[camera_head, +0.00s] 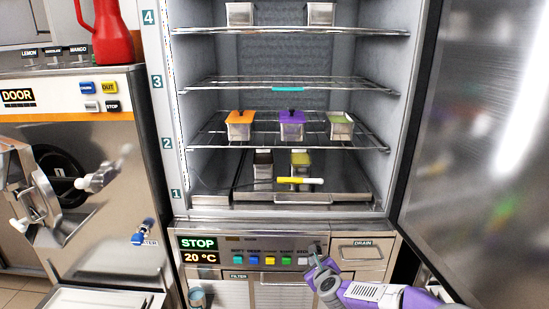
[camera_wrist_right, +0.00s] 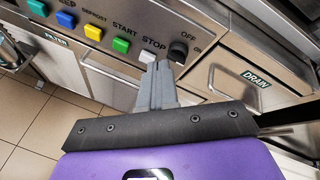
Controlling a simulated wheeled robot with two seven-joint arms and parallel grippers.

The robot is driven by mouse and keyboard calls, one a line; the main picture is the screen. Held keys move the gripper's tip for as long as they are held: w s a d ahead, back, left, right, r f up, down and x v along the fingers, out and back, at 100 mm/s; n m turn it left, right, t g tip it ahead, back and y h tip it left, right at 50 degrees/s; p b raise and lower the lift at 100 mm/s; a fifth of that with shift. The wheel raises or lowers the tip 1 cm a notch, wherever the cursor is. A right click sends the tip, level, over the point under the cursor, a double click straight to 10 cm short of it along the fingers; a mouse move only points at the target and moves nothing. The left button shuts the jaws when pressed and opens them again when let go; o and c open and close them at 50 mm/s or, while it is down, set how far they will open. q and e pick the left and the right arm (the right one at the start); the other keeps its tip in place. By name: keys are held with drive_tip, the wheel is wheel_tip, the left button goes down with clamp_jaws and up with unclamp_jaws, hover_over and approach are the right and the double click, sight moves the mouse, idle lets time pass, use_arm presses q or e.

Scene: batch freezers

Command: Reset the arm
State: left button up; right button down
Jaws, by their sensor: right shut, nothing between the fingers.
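My right gripper (camera_head: 317,258) comes in from the lower right in the head view, on a purple arm. It is shut and empty in front of the freezer's control panel (camera_head: 222,245). In the right wrist view its grey fingers (camera_wrist_right: 161,68) are together, just below the white STOP button (camera_wrist_right: 148,56) and the black OFF/ON knob (camera_wrist_right: 178,50). I cannot tell whether the tips touch the panel. The display (camera_head: 198,250) reads STOP and 20 °C. My left gripper is not in view.
The freezer door (camera_head: 475,130) stands open at the right. Shelves hold orange (camera_head: 240,118), purple (camera_head: 291,117) and green (camera_head: 341,118) topped containers. A yellow and white stick (camera_head: 300,181) lies low inside. A machine (camera_head: 75,115) with a red jug (camera_head: 106,35) is left. A DRAIN drawer (camera_wrist_right: 258,78) is beside the panel.

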drive_tip(key=s+a+f+n+g+y+p, duration=0.1)
drive_tip(key=s+a+f+n+g+p, duration=0.15)
drive_tip(key=s+f+n, duration=0.6)
drive_tip(key=s+a+f+n+g+y+p, duration=0.1)
drive_tip(key=s+a+f+n+g, duration=0.25)
drive_tip(key=s+f+n, duration=0.5)
drive_tip(key=s+f+n+g+p, duration=0.1)
drive_tip(key=s+f+n+g, duration=0.2)
drive_tip(key=s, duration=0.7)
drive_tip(key=s+a+f+n+g+y+p, duration=0.1)
drive_tip(key=s+f+n+g+p, duration=0.1)
drive_tip(key=s+n, duration=0.4)
drive_tip(key=s+f+g, duration=0.1)
drive_tip(key=s, duration=0.4)
drive_tip(key=shift+s+a+f+g+y, duration=0.15)
drive_tip(key=shift+s+f+g+y, duration=0.05)
drive_tip(key=shift+s+g+y, duration=0.1)
